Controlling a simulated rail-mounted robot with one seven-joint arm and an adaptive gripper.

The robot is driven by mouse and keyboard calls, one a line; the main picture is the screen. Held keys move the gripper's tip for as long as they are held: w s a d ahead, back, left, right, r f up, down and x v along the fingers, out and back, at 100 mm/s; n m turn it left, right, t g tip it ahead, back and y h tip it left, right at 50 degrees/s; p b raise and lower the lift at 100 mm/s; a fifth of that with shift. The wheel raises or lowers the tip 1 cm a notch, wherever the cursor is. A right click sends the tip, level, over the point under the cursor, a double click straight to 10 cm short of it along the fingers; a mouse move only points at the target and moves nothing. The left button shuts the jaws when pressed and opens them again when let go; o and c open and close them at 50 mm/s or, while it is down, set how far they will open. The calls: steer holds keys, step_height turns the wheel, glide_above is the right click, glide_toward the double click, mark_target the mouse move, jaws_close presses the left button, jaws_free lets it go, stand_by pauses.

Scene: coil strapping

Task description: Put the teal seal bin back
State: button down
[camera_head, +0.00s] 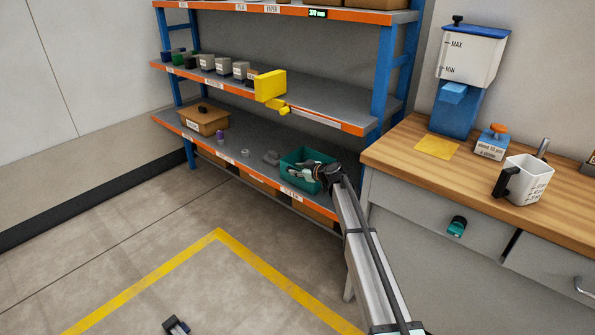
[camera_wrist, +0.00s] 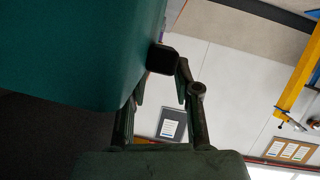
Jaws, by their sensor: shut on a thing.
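The teal seal bin (camera_head: 291,157) is at the right part of the low shelf (camera_head: 257,147), upright as far as I can tell. In the wrist view, the bin's teal wall (camera_wrist: 75,45) fills the upper left, very close to the camera. My gripper (camera_head: 303,172) is at the bin's near right side and is shut on it. In the wrist view, my gripper (camera_wrist: 160,75) shows a dark pad against the teal edge. The exact grip and the contact between the bin's underside and the shelf are hidden.
A yellow block (camera_head: 270,86) juts from the middle shelf above. The workbench (camera_head: 407,150) stands close on the right. The floor in front is mostly clear.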

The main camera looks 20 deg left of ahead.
steer(key=c, duration=0.8)
jaws_free()
steer(key=shift+r, duration=0.15)
steer(key=v, duration=1.2)
